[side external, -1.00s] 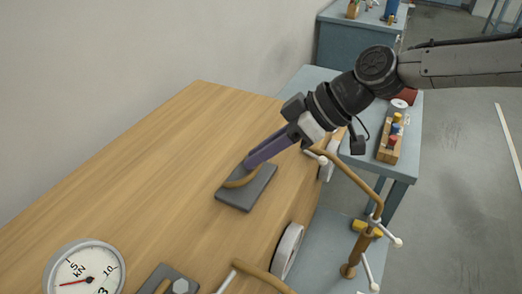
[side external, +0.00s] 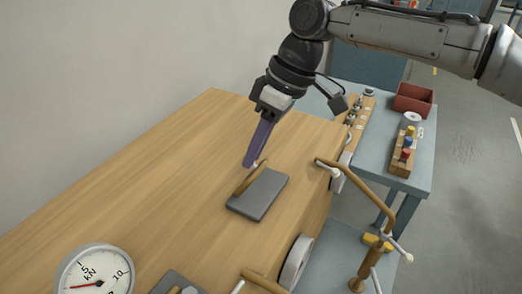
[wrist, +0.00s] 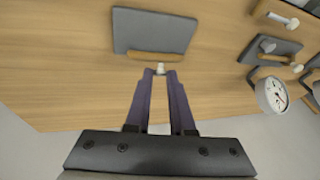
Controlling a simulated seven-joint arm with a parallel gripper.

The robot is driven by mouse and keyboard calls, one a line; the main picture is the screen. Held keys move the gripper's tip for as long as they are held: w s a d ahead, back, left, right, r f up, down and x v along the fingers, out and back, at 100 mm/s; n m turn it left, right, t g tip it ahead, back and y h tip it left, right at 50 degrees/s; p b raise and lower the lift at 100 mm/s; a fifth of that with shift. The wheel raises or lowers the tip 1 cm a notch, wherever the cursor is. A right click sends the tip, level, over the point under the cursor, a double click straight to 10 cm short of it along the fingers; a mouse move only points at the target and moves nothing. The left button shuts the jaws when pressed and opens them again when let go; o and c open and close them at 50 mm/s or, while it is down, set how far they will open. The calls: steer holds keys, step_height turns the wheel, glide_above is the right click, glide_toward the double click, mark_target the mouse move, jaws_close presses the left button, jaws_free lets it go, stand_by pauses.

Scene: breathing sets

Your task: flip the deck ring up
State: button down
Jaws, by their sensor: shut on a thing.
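The deck ring (side external: 243,184) is a brown ring on a dark grey plate (side external: 265,198) on the wooden deck. It stands tilted up from the plate, seen nearly edge-on. In the wrist view the ring (wrist: 165,57) shows as a brown bar along the plate's near edge (wrist: 150,30). My gripper (side external: 250,163) has long purple fingers pointing down at the ring's raised end. In the wrist view its fingertips (wrist: 161,71) are shut on a small pale tab of the ring. The fingers hide part of that end.
A round kN gauge (side external: 95,272) and a second grey plate (side external: 172,284) are at the near end of the deck. Brown handles with white ends (side external: 362,192) stand off the right edge. The deck's left side is clear.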

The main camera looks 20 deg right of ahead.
mark_target(265, 157)
steer(key=shift+w+a+h, duration=0.15)
steer(key=shift+w+h, duration=0.05)
steer(key=shift+h, duration=0.1)
steer(key=shift+g, duration=0.3)
steer(key=c, duration=0.8)
jaws_free()
steer(key=shift+a, duration=0.1)
steer(key=shift+o, duration=0.2)
steer(key=shift+r, duration=0.1)
steer(key=v, duration=0.7)
steer(key=shift+r, duration=0.2)
steer(key=shift+w, duration=0.1)
